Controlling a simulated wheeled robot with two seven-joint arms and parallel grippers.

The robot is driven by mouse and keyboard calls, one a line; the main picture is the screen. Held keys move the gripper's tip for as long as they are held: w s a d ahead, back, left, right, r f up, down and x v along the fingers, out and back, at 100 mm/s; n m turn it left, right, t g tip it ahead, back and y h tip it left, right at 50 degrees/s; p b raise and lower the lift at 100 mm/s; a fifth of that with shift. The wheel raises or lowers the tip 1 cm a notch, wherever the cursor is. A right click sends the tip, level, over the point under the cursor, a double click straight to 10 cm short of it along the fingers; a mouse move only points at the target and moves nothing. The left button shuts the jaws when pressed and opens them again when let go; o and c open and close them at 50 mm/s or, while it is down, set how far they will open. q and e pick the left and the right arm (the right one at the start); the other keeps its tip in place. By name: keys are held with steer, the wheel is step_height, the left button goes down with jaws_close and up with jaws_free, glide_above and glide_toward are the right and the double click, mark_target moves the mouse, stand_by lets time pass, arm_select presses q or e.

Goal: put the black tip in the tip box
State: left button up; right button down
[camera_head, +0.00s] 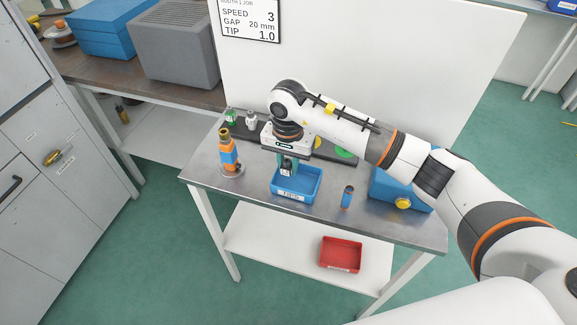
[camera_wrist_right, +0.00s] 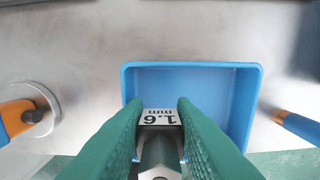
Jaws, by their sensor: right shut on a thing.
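My right gripper (camera_head: 287,166) is shut on the black tip (camera_head: 286,171), seen small and partly covered by the green fingers. In the wrist view the gripper (camera_wrist_right: 160,103) holds a dark grey tip (camera_wrist_right: 158,150) with a white "1.6 mm" label. My left gripper is not in view.
An orange and blue torch (camera_head: 228,153) stands left of the box. A small blue and orange cylinder (camera_head: 346,198) stands right of it, then a blue case (camera_head: 385,187) with a yellow knob. A dark rack with tips (camera_head: 251,118) lies behind. A red tray (camera_head: 341,254) is on the lower shelf.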

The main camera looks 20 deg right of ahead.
step_height(320, 180, down, 2)
steer(key=shift+f, duration=0.1)
steer(key=shift+f, duration=0.15)
steer(key=c, duration=1.5)
jaws_free()
step_height(320, 180, up, 12)
steer(key=p, duration=0.5)
steer(key=shift+r, duration=0.25)
